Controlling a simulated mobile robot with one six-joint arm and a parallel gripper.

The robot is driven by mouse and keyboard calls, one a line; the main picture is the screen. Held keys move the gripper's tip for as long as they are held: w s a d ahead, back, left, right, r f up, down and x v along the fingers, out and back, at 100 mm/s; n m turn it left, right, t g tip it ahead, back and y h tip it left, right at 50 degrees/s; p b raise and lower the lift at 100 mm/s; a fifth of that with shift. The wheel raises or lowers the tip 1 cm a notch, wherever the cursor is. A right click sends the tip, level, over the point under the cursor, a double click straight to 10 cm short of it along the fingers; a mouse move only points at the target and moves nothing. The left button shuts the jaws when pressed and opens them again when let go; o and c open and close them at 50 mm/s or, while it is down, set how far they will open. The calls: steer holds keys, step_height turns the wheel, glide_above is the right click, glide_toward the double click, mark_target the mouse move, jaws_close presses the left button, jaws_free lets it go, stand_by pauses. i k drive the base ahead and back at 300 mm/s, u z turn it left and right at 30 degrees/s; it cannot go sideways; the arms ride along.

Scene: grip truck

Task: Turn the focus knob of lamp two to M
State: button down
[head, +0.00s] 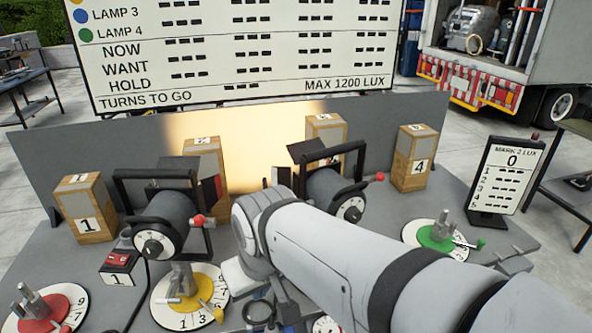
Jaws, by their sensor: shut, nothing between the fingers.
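Two black-framed lamps stand on the grey bench. The right one (330,188), which I take to be lamp two, has a round black-and-white knob (350,211) on its near end and a red-tipped lever at its right. The knob's letters are too small to read, so its setting cannot be told. The left lamp (165,213) has a similar dial, and a switch box marked 1 stands below it. My arm crosses from the lower right to the middle, its wrist just left of and below the right lamp's knob. My gripper's fingers are hidden behind the wrist.
Numbered wooden blocks (86,207) stand along the bench's back before a grey panel. Red, yellow (188,298) and green (437,238) dials with grey uprights stand nearer. A lux sign (507,172) stands at right, a large board behind. My arm hides much of the bench's front.

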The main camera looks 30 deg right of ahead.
mark_target(353, 213)
steer(key=u, duration=0.05)
steer(key=k, duration=0.5)
steer(key=z, duration=0.5)
steer(key=i, duration=0.3)
steer(key=z, duration=0.55)
